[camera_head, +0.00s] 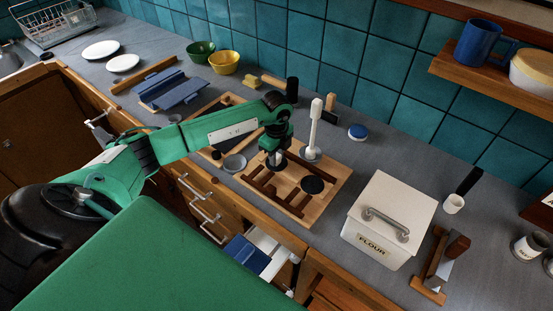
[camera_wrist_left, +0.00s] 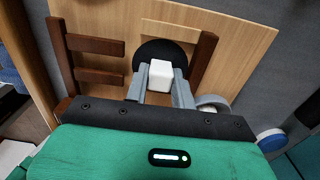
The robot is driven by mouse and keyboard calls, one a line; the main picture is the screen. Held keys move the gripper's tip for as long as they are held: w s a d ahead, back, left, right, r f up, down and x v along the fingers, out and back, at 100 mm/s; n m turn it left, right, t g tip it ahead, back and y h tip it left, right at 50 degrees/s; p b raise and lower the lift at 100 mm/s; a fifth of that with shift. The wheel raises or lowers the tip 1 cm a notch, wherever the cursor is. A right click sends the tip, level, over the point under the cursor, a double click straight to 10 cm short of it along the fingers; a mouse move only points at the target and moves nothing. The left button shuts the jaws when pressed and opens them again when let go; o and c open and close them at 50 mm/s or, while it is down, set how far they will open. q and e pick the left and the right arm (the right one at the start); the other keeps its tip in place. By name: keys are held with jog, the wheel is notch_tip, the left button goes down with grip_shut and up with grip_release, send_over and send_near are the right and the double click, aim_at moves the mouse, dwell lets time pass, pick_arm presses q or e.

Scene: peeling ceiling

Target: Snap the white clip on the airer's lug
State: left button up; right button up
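My left gripper (camera_head: 276,160) reaches down over a light wooden board (camera_head: 335,178) with dark brown bars. In the left wrist view its two grey fingers (camera_wrist_left: 162,90) stand on either side of a small white block, seemingly the white clip (camera_wrist_left: 160,73), and appear closed on it. A black disc (camera_wrist_left: 150,52) lies behind the clip on the board. Another view of the board shows a black disc (camera_head: 312,185) right of the gripper. A white upright post (camera_head: 315,128) on a grey round base stands beside the gripper. I cannot make out the lug. My right gripper is out of view.
A white flour box (camera_head: 390,210) stands right of the board. A blue-lidded jar (camera_head: 357,131) is behind it. An open drawer with a blue item (camera_head: 245,252) projects below the counter edge.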

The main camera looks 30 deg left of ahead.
pick_arm(q)
jog(key=shift+r+p, duration=0.55)
jog(key=shift+r, duration=0.3)
grip_shut()
jog(key=shift+r+p, duration=0.6)
jog(key=shift+r, duration=0.5)
jog(key=shift+r+p, duration=0.45)
jog(key=shift+r, duration=0.1)
jog(key=shift+r+p, duration=1.15)
jog(key=shift+r, duration=0.85)
jog(key=shift+f, duration=0.1)
